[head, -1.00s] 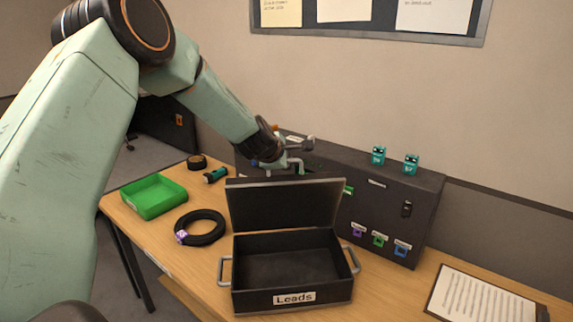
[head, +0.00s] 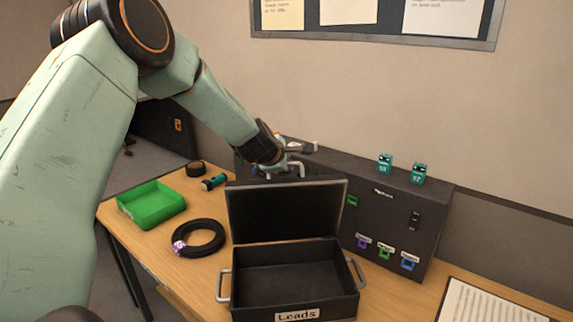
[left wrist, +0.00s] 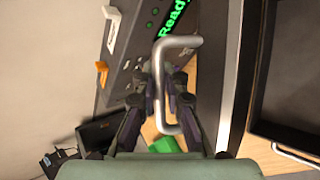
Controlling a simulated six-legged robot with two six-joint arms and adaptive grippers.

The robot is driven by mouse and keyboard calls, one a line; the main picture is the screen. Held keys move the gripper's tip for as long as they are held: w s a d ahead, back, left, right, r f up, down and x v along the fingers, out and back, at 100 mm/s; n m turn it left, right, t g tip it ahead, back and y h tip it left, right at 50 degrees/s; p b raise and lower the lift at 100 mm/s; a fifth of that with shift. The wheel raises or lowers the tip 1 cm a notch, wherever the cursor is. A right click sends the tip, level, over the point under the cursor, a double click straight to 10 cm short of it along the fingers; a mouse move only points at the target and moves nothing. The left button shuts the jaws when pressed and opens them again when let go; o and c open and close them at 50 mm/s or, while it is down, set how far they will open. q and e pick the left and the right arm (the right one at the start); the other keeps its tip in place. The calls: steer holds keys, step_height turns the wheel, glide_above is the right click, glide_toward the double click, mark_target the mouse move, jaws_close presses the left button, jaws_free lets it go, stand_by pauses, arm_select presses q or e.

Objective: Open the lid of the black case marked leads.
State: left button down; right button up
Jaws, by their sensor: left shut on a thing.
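The black case marked Leads (head: 296,315) sits at the front of the table, with its lid (head: 285,212) standing up at the back and its empty inside showing. My left gripper (head: 290,165) is behind the top edge of the lid. In the left wrist view my left gripper (left wrist: 164,78) is shut on the silver lid handle (left wrist: 182,42), with its fingers on either side of the bar. The lid (left wrist: 231,70) shows edge-on there, right of the handle. My right gripper is not in view.
A dark panel (head: 385,215) with small coloured tags stands close behind the case, with two teal blocks (head: 385,163) on top. Left are a green tray (head: 150,205), a black cable coil (head: 213,240) and a torch (head: 214,182). A paper sheet (head: 485,303) lies right.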

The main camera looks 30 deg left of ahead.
arm_select(q)
steer(key=shift+w+r, duration=0.1)
steer(key=shift+r, duration=0.1)
steer(key=c, duration=1.7)
jaws_free()
steer(key=shift+v, duration=6.2)
steer(key=shift+f, duration=0.1)
steer(key=shift+f, duration=0.15)
